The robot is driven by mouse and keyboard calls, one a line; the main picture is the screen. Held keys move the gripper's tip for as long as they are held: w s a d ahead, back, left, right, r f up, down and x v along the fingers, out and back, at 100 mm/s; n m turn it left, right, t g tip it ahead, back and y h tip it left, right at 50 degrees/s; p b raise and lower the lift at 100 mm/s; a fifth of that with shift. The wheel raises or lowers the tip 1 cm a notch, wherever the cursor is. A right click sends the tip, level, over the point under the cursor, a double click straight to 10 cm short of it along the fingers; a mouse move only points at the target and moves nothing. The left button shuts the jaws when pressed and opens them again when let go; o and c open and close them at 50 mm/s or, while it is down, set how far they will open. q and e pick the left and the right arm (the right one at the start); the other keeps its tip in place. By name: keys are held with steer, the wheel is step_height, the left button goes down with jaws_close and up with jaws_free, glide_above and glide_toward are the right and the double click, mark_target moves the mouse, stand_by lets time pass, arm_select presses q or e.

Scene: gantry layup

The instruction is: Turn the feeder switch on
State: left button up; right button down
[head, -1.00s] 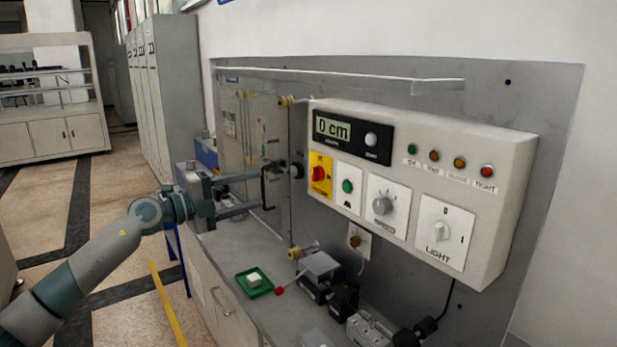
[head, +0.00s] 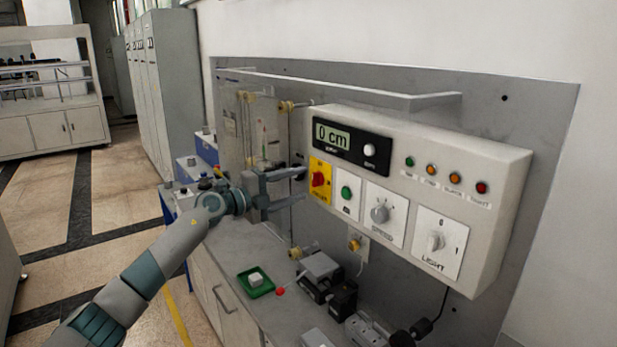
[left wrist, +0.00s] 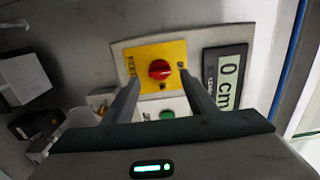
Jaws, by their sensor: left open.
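A red rotary knob (head: 318,180) on a yellow plate (head: 321,195) sits at the left end of the white control panel. The plate's small label is too blurred to read in the head view. In the left wrist view, the red knob (left wrist: 160,69) and the yellow plate (left wrist: 150,53) lie straight ahead. My left gripper (head: 303,185) is open and empty, pointing at the plate from the left. In the left wrist view its fingertips (left wrist: 158,78) straddle the knob in the picture. The remaining gap in depth is hard to judge. My right gripper is not in view.
Beside the knob are a green button (head: 346,193), a speed dial (head: 380,214), a light switch (head: 436,241) and a "0 cm" display (head: 332,136). Below, a green tray (head: 262,289) and small devices occupy the bench. A clear guard (head: 250,115) stands behind my left gripper.

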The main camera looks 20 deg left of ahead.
mark_target(313, 181)
arm_select(q)
steer(key=shift+p+x, duration=0.45)
steer(key=shift+x, duration=1.7)
steer(key=shift+c, duration=0.4)
steer(key=c, duration=1)
